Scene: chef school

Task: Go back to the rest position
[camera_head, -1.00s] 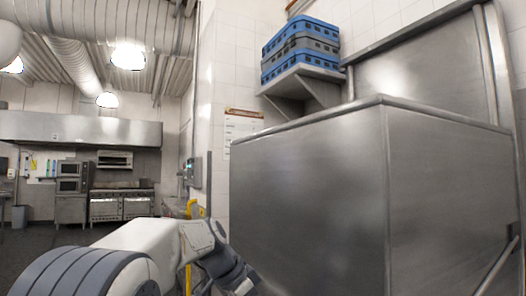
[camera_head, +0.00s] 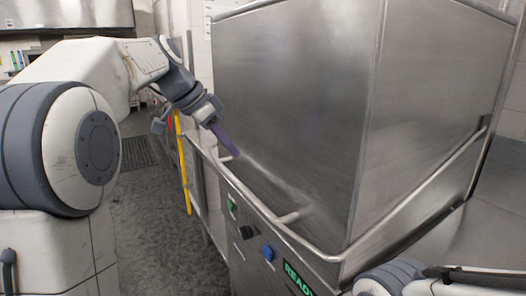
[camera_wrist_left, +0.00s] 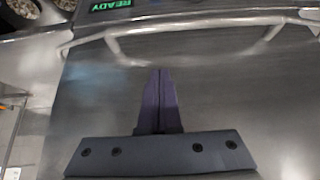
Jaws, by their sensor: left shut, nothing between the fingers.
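My left gripper (camera_head: 226,143) is shut and empty, its dark purple fingers together. It is in front of the left part of a large stainless steel dishwasher hood (camera_head: 290,95), close to the long bar handle (camera_head: 285,217). In the left wrist view the shut fingers (camera_wrist_left: 159,100) point toward the steel surface, with the handle (camera_wrist_left: 180,29) beyond them. I cannot tell whether the fingertips touch the steel. My right gripper is not in view; only part of my right arm shows at the lower right.
The dishwasher's front panel has a blue button (camera_head: 268,253) and a green READY display (camera_head: 297,278). A yellow upright bar (camera_head: 182,165) stands left of it. Grey floor (camera_head: 150,235) lies open between my left arm and the machine. A steel counter (camera_head: 495,235) is at the right.

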